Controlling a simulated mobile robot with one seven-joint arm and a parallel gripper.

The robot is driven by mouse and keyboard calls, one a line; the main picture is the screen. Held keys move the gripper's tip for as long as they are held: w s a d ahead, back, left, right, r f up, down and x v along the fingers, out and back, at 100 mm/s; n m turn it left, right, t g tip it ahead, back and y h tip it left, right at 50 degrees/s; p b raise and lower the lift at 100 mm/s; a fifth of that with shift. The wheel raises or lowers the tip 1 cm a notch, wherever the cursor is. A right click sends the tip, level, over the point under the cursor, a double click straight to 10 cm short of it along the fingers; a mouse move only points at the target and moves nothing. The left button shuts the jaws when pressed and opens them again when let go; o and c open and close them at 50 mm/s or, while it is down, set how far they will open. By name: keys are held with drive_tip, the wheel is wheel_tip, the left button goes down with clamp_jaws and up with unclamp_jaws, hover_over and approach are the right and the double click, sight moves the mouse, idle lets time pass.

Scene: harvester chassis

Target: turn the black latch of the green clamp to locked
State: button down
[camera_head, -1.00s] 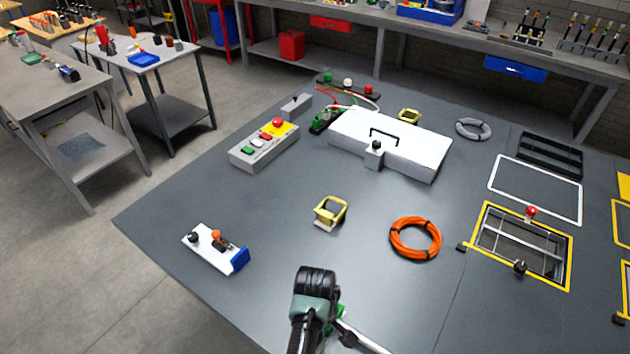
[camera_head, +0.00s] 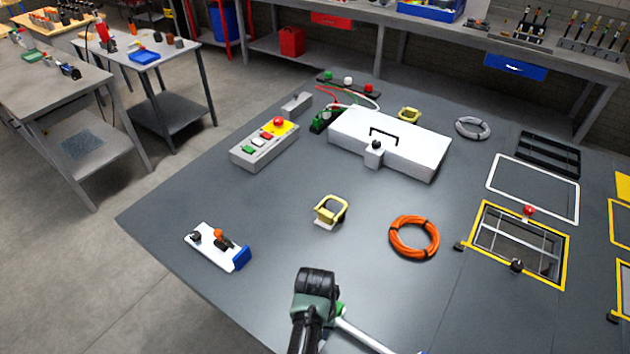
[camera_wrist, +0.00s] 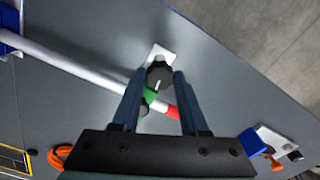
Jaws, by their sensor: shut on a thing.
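The black latch (camera_wrist: 160,74) is a round dark knob with a light mark, seen in the wrist view between my fingertips. My gripper (camera_wrist: 160,77) is shut on it, one dark blue finger at each side. The green clamp (camera_wrist: 150,96) shows just below the latch, around or against a white pole (camera_wrist: 85,72) with a red end (camera_wrist: 173,112). A white plate (camera_wrist: 161,52) lies behind the latch. In the head view, my wrist hides the latch and fingertips. Only a bit of green clamp (camera_head: 341,309) and the white pole (camera_head: 368,337) show beside it.
An orange cable coil (camera_head: 414,237), a yellow-framed part (camera_head: 330,211) and a white block with a blue end (camera_head: 218,246) lie on the grey table around my arm. A yellow-edged opening (camera_head: 517,245) is at the right. Bare table lies between them.

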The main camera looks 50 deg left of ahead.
drive_tip(key=shift+m, duration=0.9)
drive_tip(key=c, duration=0.7)
unclamp_jaws()
drive_tip(key=shift+r, duration=0.1)
wheel_tip(320, 180, up, 13)
drive_tip(key=b, duration=0.1)
